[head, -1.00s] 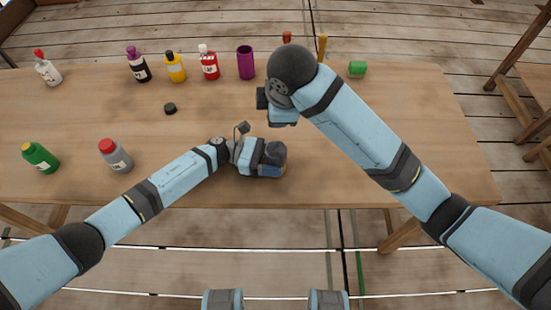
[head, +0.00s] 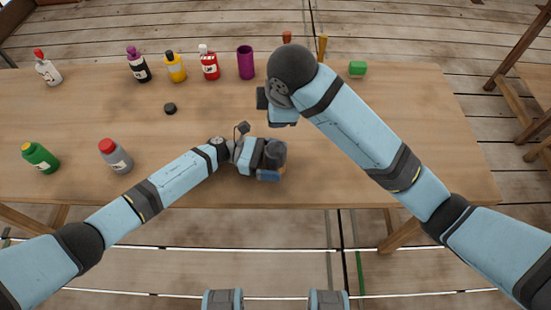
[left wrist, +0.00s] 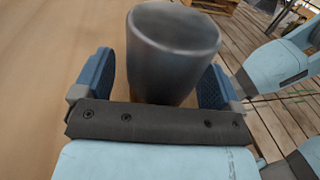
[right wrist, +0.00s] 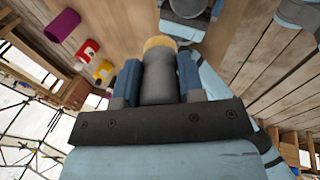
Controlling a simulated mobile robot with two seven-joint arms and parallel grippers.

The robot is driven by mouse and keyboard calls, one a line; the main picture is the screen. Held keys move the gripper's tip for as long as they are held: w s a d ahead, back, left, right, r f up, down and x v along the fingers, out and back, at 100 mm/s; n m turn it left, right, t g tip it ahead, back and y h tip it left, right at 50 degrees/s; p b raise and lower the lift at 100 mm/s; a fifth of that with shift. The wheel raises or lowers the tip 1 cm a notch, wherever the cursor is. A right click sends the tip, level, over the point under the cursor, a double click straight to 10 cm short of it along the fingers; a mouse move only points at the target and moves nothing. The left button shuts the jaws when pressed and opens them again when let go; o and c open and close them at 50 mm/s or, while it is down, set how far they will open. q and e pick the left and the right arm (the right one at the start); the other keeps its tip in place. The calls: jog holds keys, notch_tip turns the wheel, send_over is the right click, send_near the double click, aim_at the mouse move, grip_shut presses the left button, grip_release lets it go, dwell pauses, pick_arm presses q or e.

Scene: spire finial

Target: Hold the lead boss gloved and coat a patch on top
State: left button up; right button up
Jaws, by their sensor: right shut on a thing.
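The lead boss, a dark grey cylinder with a hollow-looking top, stands on the table near its front edge in the head view (head: 278,152). In the left wrist view the boss (left wrist: 172,65) stands between the blue fingers of my left gripper (left wrist: 160,85). A gap shows on its left side, so the gripper looks open around it. My right gripper (right wrist: 158,80) is shut on a grey cylindrical tool (right wrist: 158,75) with a tan tip. In the head view my right forearm hides that tool, above and behind the boss.
Several bottles stand at the back left, beside a purple cup (head: 246,62). A green bottle (head: 40,157) and a grey red-capped bottle (head: 116,156) stand front left. A black disc (head: 170,108) and a green block (head: 357,69) lie on the table (head: 440,150). Its right side is clear.

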pick_arm(q)
jog(key=a, duration=0.4)
jog(key=w+a, duration=0.1)
jog(key=a, duration=0.3)
jog(key=w+a, duration=0.1)
jog(key=a, duration=0.2)
jog(key=shift+w+a, duration=0.2)
jog(key=shift+a, duration=0.2)
